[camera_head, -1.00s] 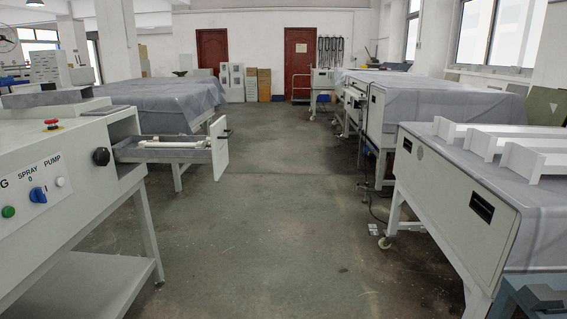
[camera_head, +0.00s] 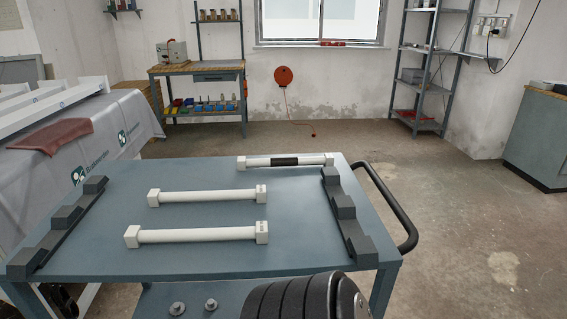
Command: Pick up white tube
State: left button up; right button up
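Three white tubes with square white end blocks lie crosswise on a blue cart top (camera_head: 225,262). The nearest white tube (camera_head: 196,236) and the middle white tube (camera_head: 208,197) are plain. The farthest white tube (camera_head: 260,162) has a black band around its middle and lies near the back edge. No gripper is seen holding any of them. Neither gripper can be made out. A black ribbed rounded part, likely of my own arm, shows at the bottom edge and covers part of the cart's front.
Black stepped holders stand along the cart's left (camera_head: 62,225) and right (camera_head: 346,219) sides. A black handle (camera_head: 392,205) curves out on the right. Knobs (camera_head: 178,308) sit below the front edge. A covered table (camera_head: 95,140) is close on the left. Floor is free at right.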

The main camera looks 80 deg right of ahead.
aim_at(155, 197)
jog(key=z, duration=2)
jog(key=j+z, duration=0.35)
